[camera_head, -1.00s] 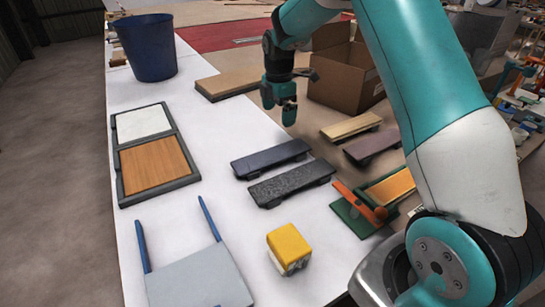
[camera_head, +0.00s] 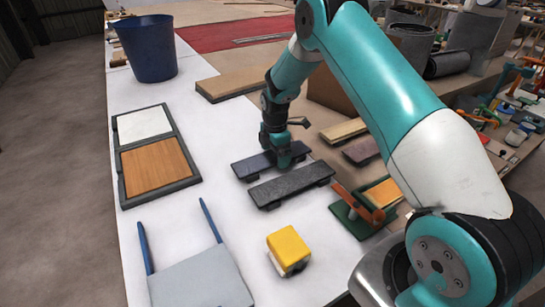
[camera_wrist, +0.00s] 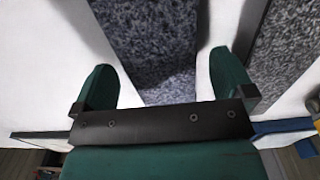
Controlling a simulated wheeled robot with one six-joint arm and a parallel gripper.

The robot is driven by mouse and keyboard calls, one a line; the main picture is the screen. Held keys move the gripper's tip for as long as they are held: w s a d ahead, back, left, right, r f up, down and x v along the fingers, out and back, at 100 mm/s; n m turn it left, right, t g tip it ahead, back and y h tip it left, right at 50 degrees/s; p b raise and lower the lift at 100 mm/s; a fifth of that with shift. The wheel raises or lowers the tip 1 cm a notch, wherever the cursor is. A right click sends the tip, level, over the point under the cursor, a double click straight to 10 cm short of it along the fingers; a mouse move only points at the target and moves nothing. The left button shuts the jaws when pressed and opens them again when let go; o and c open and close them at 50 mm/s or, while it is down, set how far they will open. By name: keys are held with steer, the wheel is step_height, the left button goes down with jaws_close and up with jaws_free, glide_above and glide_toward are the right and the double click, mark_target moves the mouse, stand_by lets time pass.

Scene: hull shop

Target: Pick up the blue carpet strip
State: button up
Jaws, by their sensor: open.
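The blue carpet strip (camera_head: 250,167), dark blue-grey, lies on the white table, raised a little on small feet. My gripper (camera_head: 284,162) is low over its right end and hides part of it. In the wrist view the speckled strip (camera_wrist: 152,45) runs between the two green fingers of my open gripper (camera_wrist: 165,82), with white table showing on both sides of it. I cannot tell whether the fingers touch it. A darker grey carpet strip (camera_head: 290,185) lies parallel just in front; it also shows at the right of the wrist view (camera_wrist: 285,45).
A yellow-topped block (camera_head: 288,248) and a green fixture with an orange handle (camera_head: 357,208) stand nearer. Two more strips, tan (camera_head: 343,130) and purplish (camera_head: 361,151), lie to the right. A two-panel tray (camera_head: 183,183) and a blue bucket (camera_head: 148,52) are left. White table is clear between.

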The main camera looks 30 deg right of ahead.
steer(key=c, duration=0.9)
steer(key=shift+c, duration=0.2)
